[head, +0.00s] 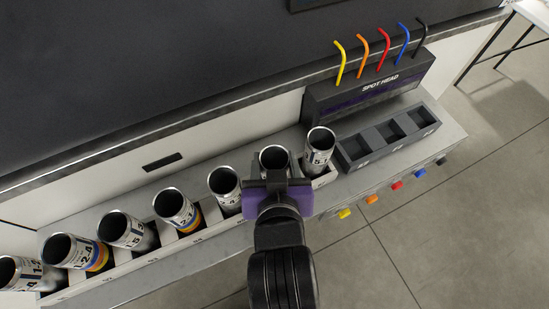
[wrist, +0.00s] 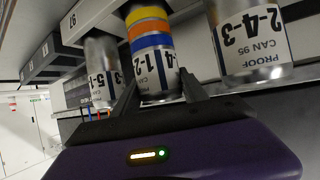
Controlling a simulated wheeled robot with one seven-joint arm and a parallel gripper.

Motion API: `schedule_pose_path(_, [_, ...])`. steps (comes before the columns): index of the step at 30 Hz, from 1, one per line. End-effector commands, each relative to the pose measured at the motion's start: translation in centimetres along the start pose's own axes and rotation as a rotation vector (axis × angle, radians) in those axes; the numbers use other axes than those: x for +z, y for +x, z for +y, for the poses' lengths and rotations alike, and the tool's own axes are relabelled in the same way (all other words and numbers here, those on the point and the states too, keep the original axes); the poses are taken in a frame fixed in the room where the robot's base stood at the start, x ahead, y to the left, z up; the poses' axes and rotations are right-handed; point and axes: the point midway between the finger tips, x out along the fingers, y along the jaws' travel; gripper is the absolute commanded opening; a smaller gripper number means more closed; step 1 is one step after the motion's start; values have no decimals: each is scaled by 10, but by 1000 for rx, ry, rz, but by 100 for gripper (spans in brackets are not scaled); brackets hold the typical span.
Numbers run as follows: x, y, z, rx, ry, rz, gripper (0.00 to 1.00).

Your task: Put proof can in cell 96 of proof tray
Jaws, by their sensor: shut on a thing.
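My gripper (head: 274,181) is shut on a silver can (head: 273,158) in the row of cans. In the wrist view the held can (wrist: 151,45) shows yellow, orange and blue bands and a label partly hidden by the fingers. Whether it rests on a cell floor or is lifted, I cannot tell. A dark three-cell tray (head: 351,157) stands to the right in the head view, its cells empty. Its cell numbers are too small to read there. I cannot tell for sure which cell is 96.
A can marked 5-1 (head: 320,148) stands close on the right of the held can. Another can (head: 224,188) is on its left, with several more beyond. In the wrist view a can marked 95 (wrist: 253,45) is close. The spot head (head: 370,90) with coloured tubes stands behind the tray.

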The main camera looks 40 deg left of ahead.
Motion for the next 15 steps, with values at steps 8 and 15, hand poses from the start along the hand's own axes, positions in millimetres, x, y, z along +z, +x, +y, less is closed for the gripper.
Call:
schedule_pose_path(8, [2,1,0,0,0,-1,73])
schedule_pose_path(15, [0,0,0,0,0,0,73])
